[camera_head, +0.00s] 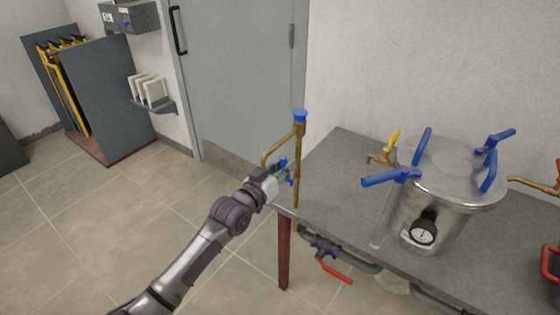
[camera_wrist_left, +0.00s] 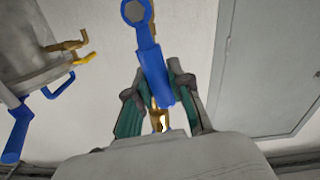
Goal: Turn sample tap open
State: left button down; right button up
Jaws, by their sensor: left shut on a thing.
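A brass pipe (camera_head: 299,150) with a blue cap stands upright at the table's left corner in the head view. A small tap with a blue lever (camera_head: 283,162) sits on it. My left gripper (camera_head: 274,172) is at this lever, its fingers partly hidden by the wrist. In the left wrist view the blue lever (camera_wrist_left: 155,75) runs between the two green-padded fingers (camera_wrist_left: 160,108), which are shut on it. Brass shows between them. A brass tap with a yellow handle (camera_head: 392,141) stands beside the steel vessel. My right gripper is not in view.
The steel vessel (camera_head: 440,205) with blue clamp handles and a gauge (camera_head: 424,232) stands on the grey table (camera_head: 334,190). A red-handled valve (camera_head: 333,270) hangs below the table edge. A grey door (camera_head: 240,85) is behind; the floor at left is clear.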

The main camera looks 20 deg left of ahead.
pick_arm(q)
jog(key=shift+s+d+m+p, duration=0.25)
jog(key=shift+d+m+p, duration=0.2)
jog(key=shift+m, duration=0.65)
jog(key=shift+d, duration=0.1)
jog(key=c, duration=1)
grip_release()
jog(key=v, duration=1.2)
jog(key=shift+r, duration=0.1)
